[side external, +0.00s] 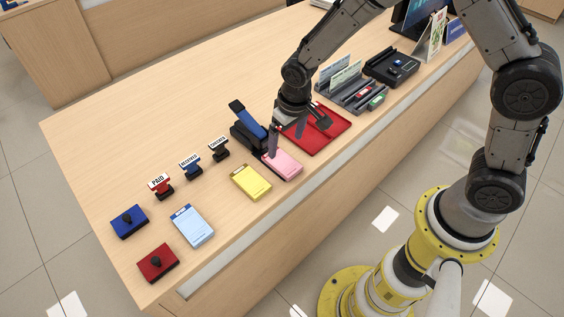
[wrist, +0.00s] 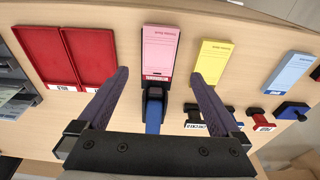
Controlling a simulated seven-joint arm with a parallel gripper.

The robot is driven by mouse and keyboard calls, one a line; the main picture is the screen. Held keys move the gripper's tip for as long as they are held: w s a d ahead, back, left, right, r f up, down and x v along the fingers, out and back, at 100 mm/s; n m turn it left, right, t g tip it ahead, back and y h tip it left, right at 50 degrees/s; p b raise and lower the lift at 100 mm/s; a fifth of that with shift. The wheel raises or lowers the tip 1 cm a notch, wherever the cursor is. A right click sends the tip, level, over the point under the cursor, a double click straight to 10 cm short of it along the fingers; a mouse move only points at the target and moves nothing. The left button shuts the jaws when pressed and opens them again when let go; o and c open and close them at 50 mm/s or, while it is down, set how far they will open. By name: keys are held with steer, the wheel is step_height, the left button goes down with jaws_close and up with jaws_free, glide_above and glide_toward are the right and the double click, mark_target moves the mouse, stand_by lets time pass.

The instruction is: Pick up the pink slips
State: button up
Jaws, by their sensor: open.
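The pink slips (side external: 284,165) are a pad lying flat on the counter, between the yellow pad and the red tray. In the wrist view the pink slips (wrist: 160,50) show ahead, between the lines of my two fingers. My gripper (side external: 297,136) is open and empty, above the counter by the pad's far end. In the wrist view my gripper (wrist: 160,80) has its fingers wide apart, one to each side of the pad's width. No contact with the pad shows.
A black and blue stapler-like device (side external: 247,126) stands right behind the pink pad. A red tray (side external: 330,137) lies to the right and a yellow pad (side external: 251,181) to the left. Several stamps, a light blue pad (side external: 192,225) and ink pads lie farther left. A grey organiser (side external: 350,92) stands farther right.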

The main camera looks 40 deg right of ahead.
mark_target(282, 161)
steer(key=f, duration=0.2)
steer(key=w+f, duration=0.1)
steer(key=f, duration=0.5)
steer(key=shift+w+d+f, duration=0.1)
steer(key=shift+w, duration=0.1)
steer(key=shift+c, duration=0.2)
steer(key=c, duration=1.5)
